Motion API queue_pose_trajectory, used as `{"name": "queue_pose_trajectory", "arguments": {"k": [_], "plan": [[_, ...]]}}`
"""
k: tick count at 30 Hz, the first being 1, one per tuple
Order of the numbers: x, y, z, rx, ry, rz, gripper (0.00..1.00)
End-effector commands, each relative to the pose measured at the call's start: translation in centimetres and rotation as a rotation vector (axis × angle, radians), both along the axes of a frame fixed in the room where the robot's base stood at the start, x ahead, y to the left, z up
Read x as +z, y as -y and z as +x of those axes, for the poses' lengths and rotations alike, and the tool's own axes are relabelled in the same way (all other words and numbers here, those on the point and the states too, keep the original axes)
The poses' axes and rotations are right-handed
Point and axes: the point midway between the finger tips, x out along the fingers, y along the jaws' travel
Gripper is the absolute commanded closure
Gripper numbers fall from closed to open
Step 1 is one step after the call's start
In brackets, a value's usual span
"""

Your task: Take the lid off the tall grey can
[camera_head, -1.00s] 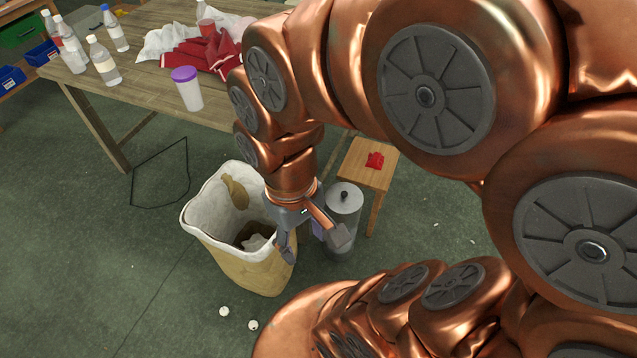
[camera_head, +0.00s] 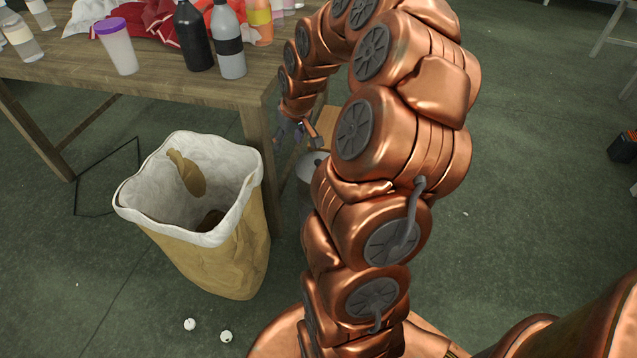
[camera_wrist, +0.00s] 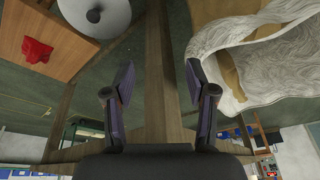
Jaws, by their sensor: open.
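The tall grey can stands on the floor beside the table leg. In the head view its round grey lid (camera_head: 308,165) shows only partly, as my arm hides much of the can. The lid lies to the left of the fingers in the wrist view.
A wooden stool (camera_wrist: 40,30) with a red item (camera_wrist: 37,50) stands close to the can. A lined bin (camera_head: 215,255) stands left of the can. The table (camera_head: 140,82) holds bottles, a purple-lidded cup (camera_head: 119,48) and red cloth. Two white balls lie on the floor.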

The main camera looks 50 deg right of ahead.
Motion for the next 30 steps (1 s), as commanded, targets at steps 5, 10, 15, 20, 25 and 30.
{"name": "queue_pose_trajectory", "arguments": {"k": [5,10,15,20,25,30], "plan": [[-7.9,7.4,-0.1,-0.085,0.05,-0.027,0.44],[-10.9,11.2,-0.7,-0.129,0.076,-0.049,0.44],[-12.1,12.4,-0.7,-0.14,0.082,-0.056,0.44],[-13.3,12.6,-0.2,-0.139,0.082,-0.058,0.44],[-14.2,12.7,0.2,-0.139,0.084,-0.059,0.44],[-16.2,13.0,0.7,-0.139,0.083,-0.057,0.44]]}}
